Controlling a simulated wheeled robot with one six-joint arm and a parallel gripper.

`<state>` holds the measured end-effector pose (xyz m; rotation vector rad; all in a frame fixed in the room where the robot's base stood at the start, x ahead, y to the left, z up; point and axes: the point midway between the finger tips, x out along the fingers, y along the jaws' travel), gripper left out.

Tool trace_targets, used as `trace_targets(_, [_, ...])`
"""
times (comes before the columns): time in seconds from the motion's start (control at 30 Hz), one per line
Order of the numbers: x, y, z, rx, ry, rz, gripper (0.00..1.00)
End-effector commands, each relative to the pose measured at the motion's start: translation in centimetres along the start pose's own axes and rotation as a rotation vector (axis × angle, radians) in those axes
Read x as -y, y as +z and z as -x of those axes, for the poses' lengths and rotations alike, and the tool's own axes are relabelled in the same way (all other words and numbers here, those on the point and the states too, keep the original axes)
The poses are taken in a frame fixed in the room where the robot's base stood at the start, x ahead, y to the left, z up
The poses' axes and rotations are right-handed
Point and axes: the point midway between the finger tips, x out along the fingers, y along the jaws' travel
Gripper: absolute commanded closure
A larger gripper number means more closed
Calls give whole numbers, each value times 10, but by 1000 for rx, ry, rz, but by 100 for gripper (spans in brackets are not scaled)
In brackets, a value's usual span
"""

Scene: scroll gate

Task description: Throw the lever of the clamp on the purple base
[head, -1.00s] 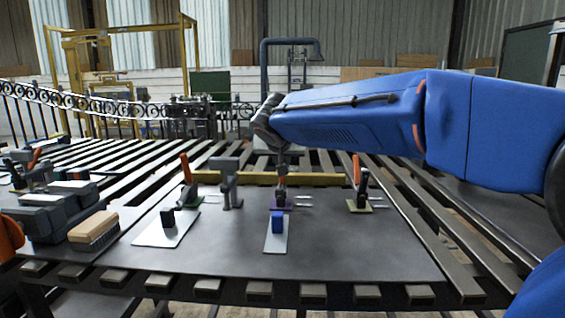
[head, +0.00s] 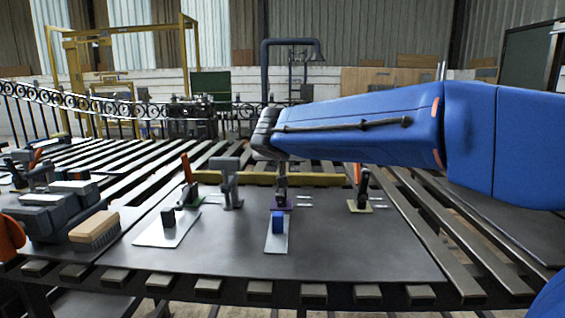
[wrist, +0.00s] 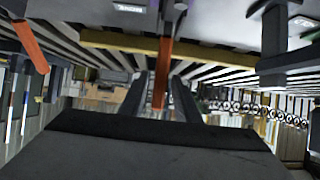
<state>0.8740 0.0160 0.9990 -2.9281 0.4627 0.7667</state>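The purple base (head: 282,205) is on the dark table plate, just behind a white strip with a blue block. Its clamp (head: 280,196) stands on it, partly covered by my gripper (head: 282,172), which comes down from above. In the wrist view an orange lever (wrist: 164,60) runs between the two dark fingers of my gripper (wrist: 162,84). The fingers are close on both sides of the lever; whether they press on it I cannot tell. The lever is hidden in the head view.
A clamp with an orange lever on a green base (head: 188,190) and a grey post (head: 230,185) stand to the left. A clamp on an olive base (head: 360,206) stands to the right. A brush (head: 95,230) lies at left. The front right of the plate is clear.

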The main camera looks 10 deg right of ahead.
Motion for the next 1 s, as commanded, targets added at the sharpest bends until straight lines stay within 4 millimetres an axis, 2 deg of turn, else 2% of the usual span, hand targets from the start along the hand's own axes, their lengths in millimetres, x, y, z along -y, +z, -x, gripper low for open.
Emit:
trace_targets(0.3, [0, 0, 1, 1, 0, 0, 67])
trace_targets(0.47, [0, 0, 13, 0, -1, 0, 67])
trace_targets(1.0, [1, 0, 114, 0, -4, 1, 67])
